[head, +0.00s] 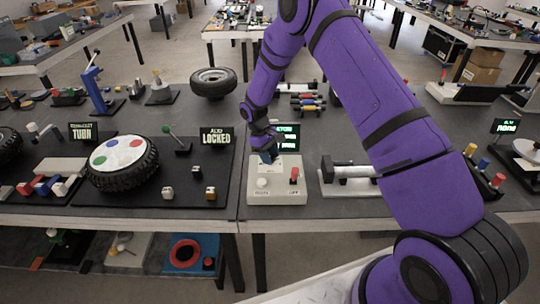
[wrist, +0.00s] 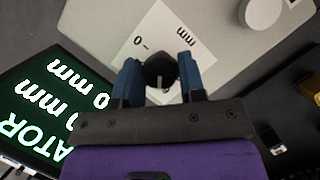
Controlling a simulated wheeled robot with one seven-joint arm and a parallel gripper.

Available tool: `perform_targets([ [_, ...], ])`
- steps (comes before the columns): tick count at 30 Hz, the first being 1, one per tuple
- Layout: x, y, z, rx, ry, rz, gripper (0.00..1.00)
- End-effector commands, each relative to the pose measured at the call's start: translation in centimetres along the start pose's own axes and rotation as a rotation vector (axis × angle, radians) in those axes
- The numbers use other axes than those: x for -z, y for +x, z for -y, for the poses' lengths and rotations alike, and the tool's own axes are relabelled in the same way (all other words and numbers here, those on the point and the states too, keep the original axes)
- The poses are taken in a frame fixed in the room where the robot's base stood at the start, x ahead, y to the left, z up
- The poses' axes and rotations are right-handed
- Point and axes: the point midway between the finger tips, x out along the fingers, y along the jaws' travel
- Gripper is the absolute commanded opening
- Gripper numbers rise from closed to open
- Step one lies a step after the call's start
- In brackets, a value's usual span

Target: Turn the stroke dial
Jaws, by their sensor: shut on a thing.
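The stroke dial (wrist: 160,70) is a dark round knob on a pale plate marked in mm, seen in the wrist view. My gripper (wrist: 160,82) has its two blue fingers shut on the dial, one on each side. In the head view my gripper (head: 268,156) reaches down to the back of the beige control box (head: 277,194), and it hides the dial there. A screen (head: 288,138) with green and white text stands behind the box; it also shows in the wrist view (wrist: 50,110), partly cut off.
The box also carries a white knob (head: 262,182) and a red switch (head: 294,174) at its front. A wheel (head: 123,163) on a black mat stands to the left. A grey clamp-like device (head: 350,174) stands close on the right.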

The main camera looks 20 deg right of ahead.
Motion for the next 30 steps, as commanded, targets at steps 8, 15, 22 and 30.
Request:
perform_targets([
  [8,0.04,-0.07,0.01,-0.037,-0.087,-0.003,0.14],
  [15,0.03,-0.07,-0.01,-0.046,-0.106,-0.002,0.14],
  [22,0.03,-0.07,-0.01,-0.045,-0.106,-0.002,0.14],
  [30,0.01,-0.04,0.0,-0.045,-0.105,-0.002,0.63],
])
